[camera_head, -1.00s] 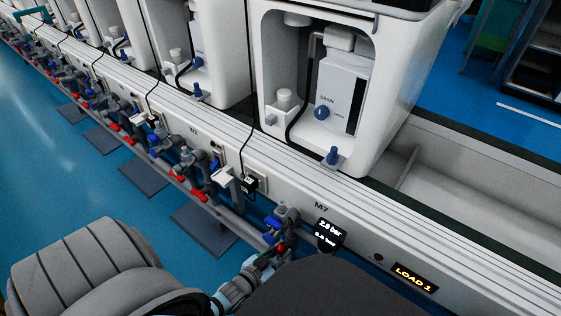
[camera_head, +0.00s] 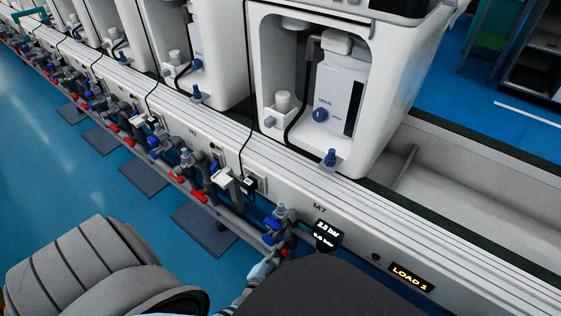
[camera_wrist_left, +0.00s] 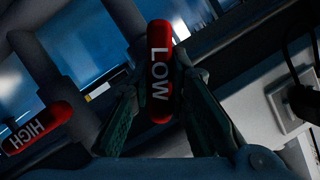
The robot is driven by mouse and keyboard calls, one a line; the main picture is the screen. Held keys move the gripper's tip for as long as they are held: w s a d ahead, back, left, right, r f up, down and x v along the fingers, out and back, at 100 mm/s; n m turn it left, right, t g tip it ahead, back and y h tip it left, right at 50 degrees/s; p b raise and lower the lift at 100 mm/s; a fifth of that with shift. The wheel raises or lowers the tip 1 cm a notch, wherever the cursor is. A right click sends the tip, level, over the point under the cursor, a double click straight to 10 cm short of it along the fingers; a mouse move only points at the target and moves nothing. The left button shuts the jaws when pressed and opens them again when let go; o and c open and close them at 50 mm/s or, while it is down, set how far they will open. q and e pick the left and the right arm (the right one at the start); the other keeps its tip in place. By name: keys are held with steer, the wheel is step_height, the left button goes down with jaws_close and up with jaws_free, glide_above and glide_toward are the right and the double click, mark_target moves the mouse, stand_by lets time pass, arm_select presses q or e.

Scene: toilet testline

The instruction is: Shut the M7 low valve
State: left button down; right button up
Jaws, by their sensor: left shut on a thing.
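The M7 low valve shows in the left wrist view as a red handle (camera_wrist_left: 159,70) marked LOW, running up and down in the picture. My left gripper (camera_wrist_left: 162,92) is shut on it, with a dark finger along each side. In the head view, the gripper's pale blue part (camera_head: 262,268) is at the M7 valve group, below the M7 label; my arm and dark body hide much of it. A red handle marked HIGH (camera_wrist_left: 38,128) lies to the left, apart from the fingers. My right gripper is not in view.
A pressure display (camera_head: 326,235) and a LOAD 1 display (camera_head: 412,277) are on the bench front. A white toilet unit (camera_head: 398,100) stands above. More red and blue valves line the pipe to the left. Blue floor (camera_head: 60,180) is open at left.

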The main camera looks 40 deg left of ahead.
arm_select(q)
steer(key=shift+d+m, duration=0.1)
steer(key=shift+m, duration=0.2)
steer(key=c, duration=1.5)
jaws_free()
